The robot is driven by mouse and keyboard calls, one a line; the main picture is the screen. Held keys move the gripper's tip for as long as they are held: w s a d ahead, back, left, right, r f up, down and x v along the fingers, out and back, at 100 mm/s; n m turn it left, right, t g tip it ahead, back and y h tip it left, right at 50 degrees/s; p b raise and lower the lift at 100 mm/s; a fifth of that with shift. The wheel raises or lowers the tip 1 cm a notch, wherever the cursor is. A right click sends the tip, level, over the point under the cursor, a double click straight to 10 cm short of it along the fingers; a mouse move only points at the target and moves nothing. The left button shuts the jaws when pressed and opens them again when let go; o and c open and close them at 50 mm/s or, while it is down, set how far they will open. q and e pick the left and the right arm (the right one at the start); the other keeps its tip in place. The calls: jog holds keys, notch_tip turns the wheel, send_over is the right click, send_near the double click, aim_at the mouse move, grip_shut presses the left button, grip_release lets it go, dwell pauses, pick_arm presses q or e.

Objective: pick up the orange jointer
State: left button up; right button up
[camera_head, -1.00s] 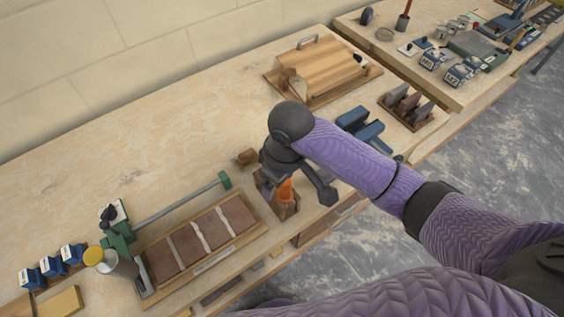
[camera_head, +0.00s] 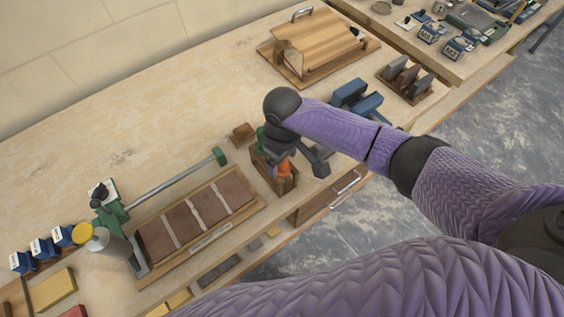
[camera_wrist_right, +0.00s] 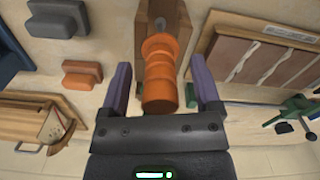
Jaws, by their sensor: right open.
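The orange jointer (camera_head: 284,168) stands in a wooden holder (camera_head: 271,178) near the front edge of the bench, partly hidden by my right gripper in the head view. My right gripper (camera_head: 292,160) is over the holder. In the right wrist view the orange ribbed handle (camera_wrist_right: 160,75) lies between the two open fingers, with a gap visible on each side. The wooden holder (camera_wrist_right: 183,13) shows behind it, with a bit of green beside the handle. My left gripper is not in view.
Left of the holder is a tray of brown slabs (camera_head: 245,211) with a green-ended rod (camera_head: 180,180). A small wooden block (camera_head: 242,131) sits behind. Blue tools (camera_head: 350,92) and a rack (camera_head: 405,80) stand to the right.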

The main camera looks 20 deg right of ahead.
grip_shut()
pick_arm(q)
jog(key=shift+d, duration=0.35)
